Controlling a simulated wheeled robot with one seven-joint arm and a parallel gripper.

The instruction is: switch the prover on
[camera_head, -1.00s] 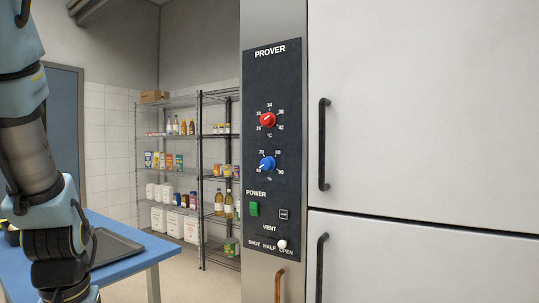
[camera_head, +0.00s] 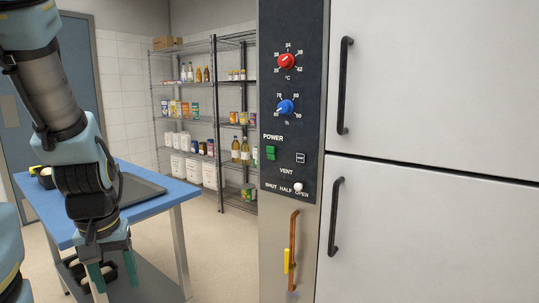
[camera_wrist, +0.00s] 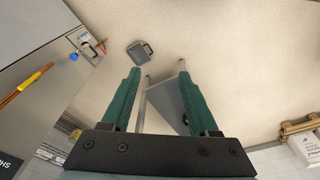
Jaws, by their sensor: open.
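The prover's black control panel (camera_head: 291,100) is on the narrow front strip left of its doors. A green power switch (camera_head: 270,153) sits under the word POWER; I cannot tell its position. A red °C dial (camera_head: 286,62) and a blue % dial (camera_head: 285,107) are above it. A white vent knob (camera_head: 298,187) is at the OPEN end of its slot. My gripper (camera_head: 112,277) hangs at lower left, well apart from the panel. In the wrist view my gripper (camera_wrist: 160,82) is open with green fingers and nothing between them.
A blue-topped table (camera_head: 180,191) with a dark tray (camera_head: 140,187) stands behind my arm. Black door handles (camera_head: 345,85) stick out right of the panel. A copper pipe with a yellow lever (camera_head: 287,261) runs below it. Wire shelves (camera_head: 216,120) hold goods at the back.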

